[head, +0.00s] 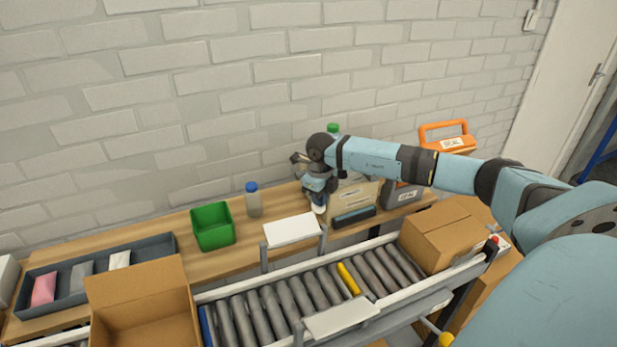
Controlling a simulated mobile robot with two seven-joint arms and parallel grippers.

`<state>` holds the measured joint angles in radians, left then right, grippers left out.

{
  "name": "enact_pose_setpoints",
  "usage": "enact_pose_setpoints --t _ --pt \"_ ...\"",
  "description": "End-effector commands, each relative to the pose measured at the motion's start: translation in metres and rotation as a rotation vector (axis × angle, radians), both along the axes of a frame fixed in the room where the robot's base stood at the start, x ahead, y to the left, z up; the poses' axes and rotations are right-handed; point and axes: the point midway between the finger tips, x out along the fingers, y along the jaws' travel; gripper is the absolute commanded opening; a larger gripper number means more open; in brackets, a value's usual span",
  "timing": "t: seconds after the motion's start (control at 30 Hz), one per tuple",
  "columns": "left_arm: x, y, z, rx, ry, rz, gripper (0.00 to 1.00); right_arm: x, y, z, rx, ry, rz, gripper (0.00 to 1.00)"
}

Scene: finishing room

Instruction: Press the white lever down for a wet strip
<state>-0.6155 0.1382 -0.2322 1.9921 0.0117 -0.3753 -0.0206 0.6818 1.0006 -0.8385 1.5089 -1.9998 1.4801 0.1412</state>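A cream tape dispenser (362,193) with a dark front stands on the wooden bench against the wall. A small white piece (319,209) shows at its left side, and it looks like the end of the lever. My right gripper (318,194) is just above this white piece, left of the dispenser. The gripper points down, and its dark body hides part of the dispenser's left side. I cannot tell whether it touches the lever or whether its fingers are open. No wet strip can be made out. My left gripper is out of view.
A green bin (212,228) and a blue-capped bottle (254,200) stand left on the bench. An orange-handled machine (447,140) is behind my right arm. The roller conveyor (300,300) in front carries an open carton (145,305) and a closed carton (440,235).

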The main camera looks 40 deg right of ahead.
Motion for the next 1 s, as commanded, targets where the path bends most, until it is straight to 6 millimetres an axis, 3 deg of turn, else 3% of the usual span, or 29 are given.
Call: enact_pose_setpoints --t 0.23,1.0 --pt "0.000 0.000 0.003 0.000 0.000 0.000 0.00 0.001 0.000 0.005 0.000 0.001 0.000 0.00" --pt "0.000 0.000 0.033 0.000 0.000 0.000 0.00 0.013 -0.004 0.066 0.000 -0.001 0.000 0.00"
